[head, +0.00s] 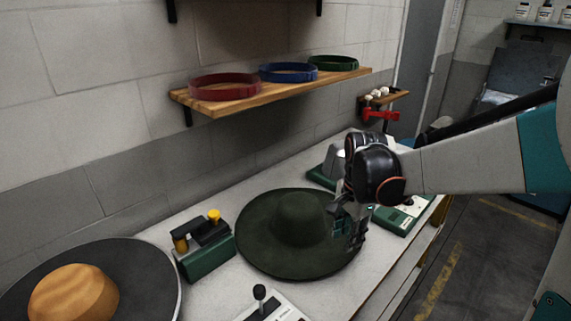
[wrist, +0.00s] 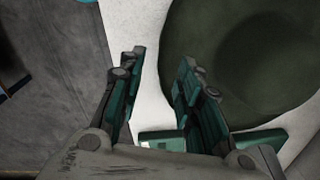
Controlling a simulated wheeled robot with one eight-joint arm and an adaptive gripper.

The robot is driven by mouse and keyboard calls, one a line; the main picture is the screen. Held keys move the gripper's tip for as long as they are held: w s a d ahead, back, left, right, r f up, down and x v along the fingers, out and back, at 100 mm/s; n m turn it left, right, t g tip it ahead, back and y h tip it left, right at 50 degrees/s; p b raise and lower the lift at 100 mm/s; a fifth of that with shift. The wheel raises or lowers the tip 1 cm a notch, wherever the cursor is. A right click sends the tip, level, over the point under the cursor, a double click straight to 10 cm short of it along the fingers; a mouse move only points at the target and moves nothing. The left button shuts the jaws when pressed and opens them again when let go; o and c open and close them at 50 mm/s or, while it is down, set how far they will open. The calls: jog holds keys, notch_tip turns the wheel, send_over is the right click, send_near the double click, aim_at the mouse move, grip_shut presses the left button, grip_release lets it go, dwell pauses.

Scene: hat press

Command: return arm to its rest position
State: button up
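My gripper (head: 352,232) hangs fingers-down at the right side of the dark green hat (head: 285,225), on the end of my arm that reaches in from the right. In the wrist view my gripper (wrist: 160,85) has its two fingers apart with nothing between them. The green hat's brim (wrist: 205,105) lies just beyond the right finger there. In the head view the fingers overlap the hat's right brim; I cannot tell whether they touch it.
The hat lies on a pale workbench (head: 215,290). A wooden hat block with a dark brim (head: 135,280) and a green device (head: 205,255) stand left. A shelf (head: 240,100) with red (head: 222,88), blue and green bands is above. Bare floor (head: 480,260) lies right.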

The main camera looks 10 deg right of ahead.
jog(key=s+a+r+n+t, duration=0.3)
jog(key=s+n, duration=0.4)
jog(key=s+a+r+n+t, duration=0.3)
jog(key=s+r+n, duration=0.1)
jog(key=s+n, duration=0.3)
jog(key=shift+s+a+r+n+t, duration=0.25)
jog(key=shift+s+a+n+t, duration=0.05)
jog(key=shift+s, duration=0.25)
